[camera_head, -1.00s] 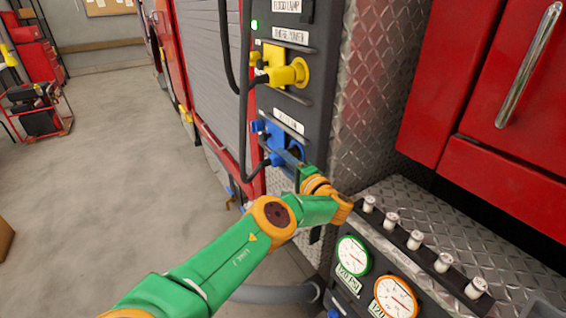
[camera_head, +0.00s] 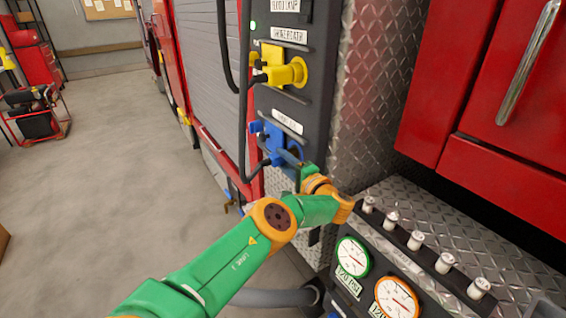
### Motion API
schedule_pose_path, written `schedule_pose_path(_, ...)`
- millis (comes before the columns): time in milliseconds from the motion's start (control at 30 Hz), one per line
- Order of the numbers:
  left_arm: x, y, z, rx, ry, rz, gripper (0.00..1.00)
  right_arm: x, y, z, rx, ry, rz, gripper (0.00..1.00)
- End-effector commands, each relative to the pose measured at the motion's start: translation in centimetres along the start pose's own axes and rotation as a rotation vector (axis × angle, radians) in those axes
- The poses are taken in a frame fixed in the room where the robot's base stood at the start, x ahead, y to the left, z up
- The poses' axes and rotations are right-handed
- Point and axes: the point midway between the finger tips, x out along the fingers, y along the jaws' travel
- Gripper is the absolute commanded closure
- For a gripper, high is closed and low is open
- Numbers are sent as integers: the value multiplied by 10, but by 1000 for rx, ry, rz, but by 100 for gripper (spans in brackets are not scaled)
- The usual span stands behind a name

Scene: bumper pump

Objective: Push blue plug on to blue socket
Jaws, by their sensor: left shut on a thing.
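The blue socket (camera_head: 274,138) is on the dark side panel of the red truck, below the yellow one. The blue plug (camera_head: 287,157) is at the socket's lower right, with a dark cable beside it. My left gripper (camera_head: 293,162) is shut on the blue plug, right up against the socket. The wrist partly hides the fingers and plug, so I cannot tell how deep the plug sits. My right gripper is not in view.
A yellow plug and socket (camera_head: 284,70) sit above the blue ones. Gauges (camera_head: 352,256) and several white knobs (camera_head: 415,240) stand at the lower right. A red cabinet (camera_head: 480,100) juts out at the right. Open floor (camera_head: 120,190) lies at the left.

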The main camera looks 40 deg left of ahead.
Motion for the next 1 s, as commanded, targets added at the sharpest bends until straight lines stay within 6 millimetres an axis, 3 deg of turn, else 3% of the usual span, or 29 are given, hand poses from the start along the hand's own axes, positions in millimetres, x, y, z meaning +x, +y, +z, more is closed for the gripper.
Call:
schedule_pose_path(200,0,0,-2,-1,2,-2,100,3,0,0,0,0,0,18)
schedule_pose_path(233,0,-1,-2,-1,2,-1,55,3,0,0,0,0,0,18)
schedule_pose_path(333,0,-1,-2,-1,1,-1,28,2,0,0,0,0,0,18)
schedule_pose_path(367,0,-1,-2,-1,1,-1,26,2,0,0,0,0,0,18)
schedule_pose_path(667,-4,-1,-2,0,2,0,26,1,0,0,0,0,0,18)
schedule_pose_path(1000,-66,0,-3,0,4,0,26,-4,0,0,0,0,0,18)
